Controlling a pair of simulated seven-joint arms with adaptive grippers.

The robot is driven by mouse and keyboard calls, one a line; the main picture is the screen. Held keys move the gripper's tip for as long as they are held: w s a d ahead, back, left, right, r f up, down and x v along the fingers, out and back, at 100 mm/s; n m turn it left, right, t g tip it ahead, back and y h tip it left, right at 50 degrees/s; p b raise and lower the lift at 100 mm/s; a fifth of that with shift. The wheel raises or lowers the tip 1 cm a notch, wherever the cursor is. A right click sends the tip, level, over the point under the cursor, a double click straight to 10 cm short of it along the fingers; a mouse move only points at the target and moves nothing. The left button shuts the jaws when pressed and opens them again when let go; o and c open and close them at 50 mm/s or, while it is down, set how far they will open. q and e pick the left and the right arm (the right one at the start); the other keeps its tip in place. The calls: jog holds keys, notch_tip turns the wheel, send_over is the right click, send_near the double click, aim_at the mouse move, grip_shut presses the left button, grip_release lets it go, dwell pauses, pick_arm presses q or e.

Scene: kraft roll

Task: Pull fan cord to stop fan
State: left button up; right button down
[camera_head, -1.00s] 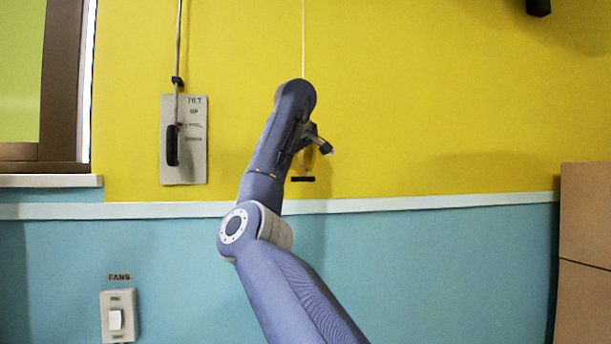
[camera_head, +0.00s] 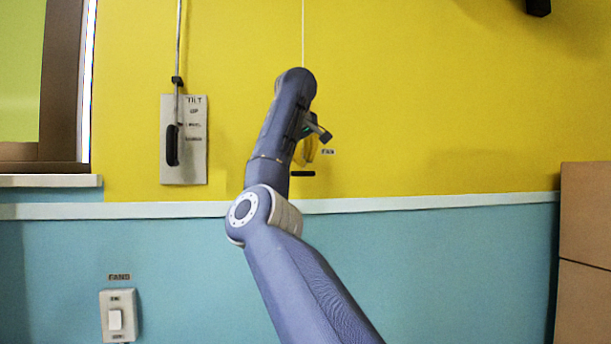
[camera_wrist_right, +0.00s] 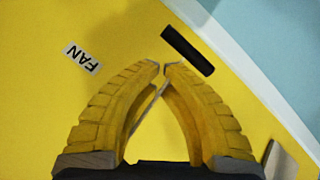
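The fan cord (camera_head: 303,35) is a thin white line hanging from the top of the head view and passing behind my right arm. A black bar (camera_head: 302,173) is at its lower end, just below my right gripper (camera_head: 305,160); the bar also shows in the right wrist view (camera_wrist_right: 187,50). In that view the yellow fingertips of my right gripper (camera_wrist_right: 161,66) nearly meet. A thin pale line, the cord, runs between the fingers towards the bar. A FAN label (camera_wrist_right: 82,59) is on the yellow wall beside them. My left gripper is not in view.
A TILT plate (camera_head: 190,110) with a dark-handled rod is on the wall to the left. A FANS switch (camera_head: 116,317) is at lower left. A brown box-like stack (camera_head: 585,210) stands at right.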

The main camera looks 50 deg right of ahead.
notch_tip(320, 180, up, 6)
dwell(0.6)
dwell(0.4)
